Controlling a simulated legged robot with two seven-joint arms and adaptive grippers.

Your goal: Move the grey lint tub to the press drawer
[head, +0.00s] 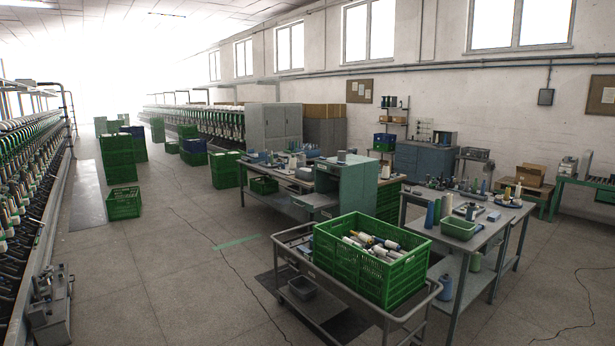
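A small grey tub (302,287), which looks like the lint tub, sits at the left end of the lower shelf of the metal trolley (283,262), below its top rail. A grey-green cabinet (357,192) stands beyond the trolley by the long workbench. A light drawer or shelf (313,200) juts from its left side; I cannot tell whether this is the press drawer. Its inside is too small to make out. Neither of my grippers shows in the head view.
Another green crate (124,203) stands on the floor at left, near the winding machine (32,180).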

